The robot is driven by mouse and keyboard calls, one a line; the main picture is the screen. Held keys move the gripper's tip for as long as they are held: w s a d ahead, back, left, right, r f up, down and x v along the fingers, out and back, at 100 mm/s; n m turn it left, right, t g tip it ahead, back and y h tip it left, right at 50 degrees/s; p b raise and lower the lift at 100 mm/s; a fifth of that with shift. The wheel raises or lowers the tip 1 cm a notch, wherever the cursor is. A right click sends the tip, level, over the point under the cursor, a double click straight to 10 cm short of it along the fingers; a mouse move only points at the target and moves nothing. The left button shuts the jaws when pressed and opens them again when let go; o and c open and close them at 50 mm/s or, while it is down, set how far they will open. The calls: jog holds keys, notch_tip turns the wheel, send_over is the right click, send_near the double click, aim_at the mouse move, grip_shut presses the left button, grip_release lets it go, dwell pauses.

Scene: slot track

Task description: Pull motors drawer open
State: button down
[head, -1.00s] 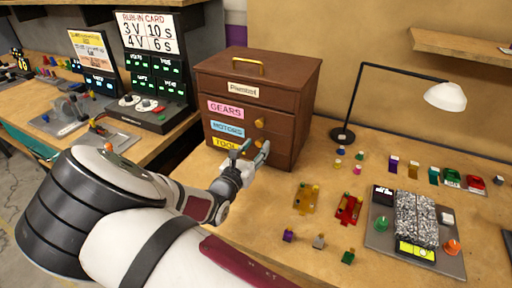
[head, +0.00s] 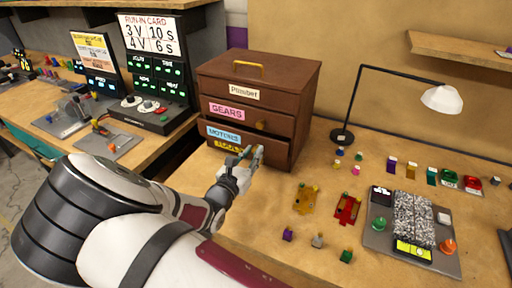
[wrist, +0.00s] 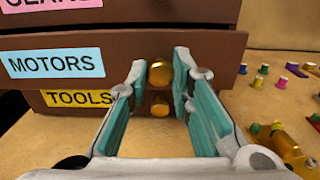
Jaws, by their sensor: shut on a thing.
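The brown drawer cabinet (head: 258,77) stands on the bench, with drawers labelled GEARS, MOTORS and TOOLS. The motors drawer (head: 224,136) has a blue label and sits partly out from the cabinet front, above the yellow-labelled tools drawer. In the wrist view the motors drawer (wrist: 120,57) juts forward over the tools drawer. My gripper (head: 246,158) is at the drawer's front. In the wrist view my gripper (wrist: 158,85) has its teal-padded fingers on either side of the brass motors knob (wrist: 160,73), shut on it. The tools knob (wrist: 159,107) shows below, between the fingers.
A black lamp (head: 342,136) stands right of the cabinet. Small coloured parts, a yellow plate (head: 305,200) and a red plate (head: 347,209) lie on the bench to the right. A grey tray (head: 379,243) sits farther right. The bench just before the cabinet is mostly clear.

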jog(key=p+v, duration=0.3)
jog(key=v, duration=0.8)
jog(key=shift+s, duration=0.3)
jog(key=shift+a, duration=0.1)
jog(key=c, duration=1.4)
grip_release()
jog(key=shift+c, duration=0.2)
jog(key=shift+s, duration=0.1)
jog(key=v, duration=1.1)
jog(key=shift+s+a, duration=0.2)
jog(key=shift+s, duration=0.15)
jog(key=shift+r, duration=0.1)
